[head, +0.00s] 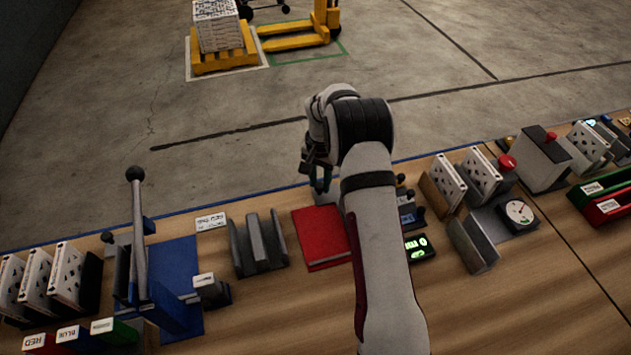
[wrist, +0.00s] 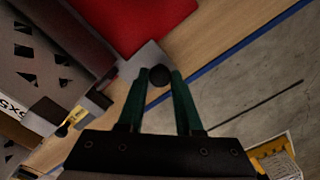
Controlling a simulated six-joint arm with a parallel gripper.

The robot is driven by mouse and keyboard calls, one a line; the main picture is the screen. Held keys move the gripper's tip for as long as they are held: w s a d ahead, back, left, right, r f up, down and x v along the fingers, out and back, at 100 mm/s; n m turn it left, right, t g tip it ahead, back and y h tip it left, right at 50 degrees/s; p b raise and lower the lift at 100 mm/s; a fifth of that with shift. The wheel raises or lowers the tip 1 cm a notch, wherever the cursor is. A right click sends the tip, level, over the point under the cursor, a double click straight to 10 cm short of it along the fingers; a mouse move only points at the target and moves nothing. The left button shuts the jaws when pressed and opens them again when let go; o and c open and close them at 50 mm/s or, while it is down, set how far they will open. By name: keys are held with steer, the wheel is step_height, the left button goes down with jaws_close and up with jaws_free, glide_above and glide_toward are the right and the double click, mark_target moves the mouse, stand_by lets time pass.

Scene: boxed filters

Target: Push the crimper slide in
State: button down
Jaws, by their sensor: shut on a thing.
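My gripper (head: 320,187) is at the far edge of the bench, beside the red plate (head: 322,238). In the wrist view, its two green fingers (wrist: 159,80) are shut on a round black knob (wrist: 159,74). The knob stands at a light grey block (wrist: 148,58) that looks like the crimper slide, next to the red plate (wrist: 135,18). The grey block (head: 326,196) shows only partly in the head view. My forearm hides much of what lies right of the red plate, so how far in the slide sits cannot be told.
A grey slotted rack (head: 258,245) and a tall lever press (head: 138,235) stand to the left. Boxed filters (head: 63,273) stand at the far left. A green-lit display (head: 418,249), a dial gauge (head: 519,213) and more filters (head: 482,172) are right of my arm.

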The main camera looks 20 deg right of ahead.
steer(key=shift+d, duration=0.3)
steer(key=c, duration=0.6)
jaws_free()
steer(key=shift+a, duration=0.1)
steer(key=shift+a, duration=0.1)
